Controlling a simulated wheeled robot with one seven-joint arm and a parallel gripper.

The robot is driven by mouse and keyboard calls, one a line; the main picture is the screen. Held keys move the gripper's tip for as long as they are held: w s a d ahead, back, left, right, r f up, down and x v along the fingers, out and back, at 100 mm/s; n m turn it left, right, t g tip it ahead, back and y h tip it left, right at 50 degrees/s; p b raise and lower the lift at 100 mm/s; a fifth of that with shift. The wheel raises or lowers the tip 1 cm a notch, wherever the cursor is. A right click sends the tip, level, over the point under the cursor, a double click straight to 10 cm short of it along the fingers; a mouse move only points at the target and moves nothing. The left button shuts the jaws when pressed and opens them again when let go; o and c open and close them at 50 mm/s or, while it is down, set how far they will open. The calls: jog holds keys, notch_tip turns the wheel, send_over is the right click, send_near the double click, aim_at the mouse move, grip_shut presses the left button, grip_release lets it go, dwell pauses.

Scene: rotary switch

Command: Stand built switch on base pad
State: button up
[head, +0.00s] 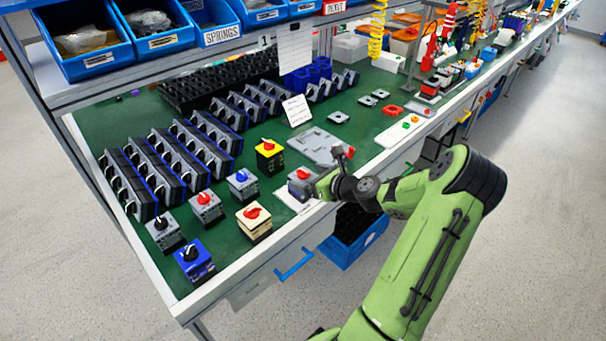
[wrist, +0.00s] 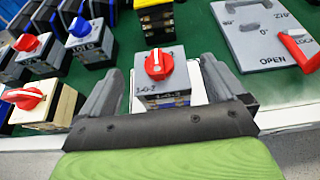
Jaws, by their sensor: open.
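A grey switch with a red knob (wrist: 160,72) stands upright between the fingers of my gripper (wrist: 161,80) in the wrist view. The fingers are open, one on each side, with a visible gap at the left; contact on the right is unclear. The same switch shows in the head view (head: 301,176), partly hidden by my gripper (head: 312,187). A white pad (head: 287,198) lies at the bench's front edge, under or beside the switch; its contact is hidden. A grey plate marked OPEN and LOCK (head: 318,146), with a red handle, lies behind.
Other switches stand close on the left: cream with red knob (head: 253,222), grey with blue knob (head: 242,184), grey with red knob (head: 206,207), blue (head: 195,261) and yellow (head: 269,156). Rows of dark modules (head: 150,180) fill the bench's left. Green surface shows between.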

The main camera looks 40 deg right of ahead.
jog(key=p+v, duration=0.2)
jog(key=v, duration=0.7)
jog(key=w+a+r+n+g+y, duration=0.15)
jog(key=a+n+g, duration=0.25)
jog(key=a+n, duration=0.55)
jog(key=a+r+n+g, duration=0.3)
jog(key=a+n, duration=0.6)
jog(key=a, duration=0.1)
jog(key=s+a+r+n+h, duration=0.1)
jog(key=s+a+r+n, duration=0.3)
jog(key=s+n, duration=0.4)
jog(key=s+a+r+n+h, duration=0.1)
jog(key=s+a+r+n, duration=0.4)
jog(key=s+n, duration=0.3)
jog(key=shift+s+a+n+g, duration=0.15)
jog(key=shift+a+n+g, duration=0.35)
jog(key=shift+a, duration=0.35)
jog(key=shift+r, duration=0.1)
notch_tip(320, 180, up, 9)
jog(key=p, duration=0.9)
jog(key=shift+r, duration=0.25)
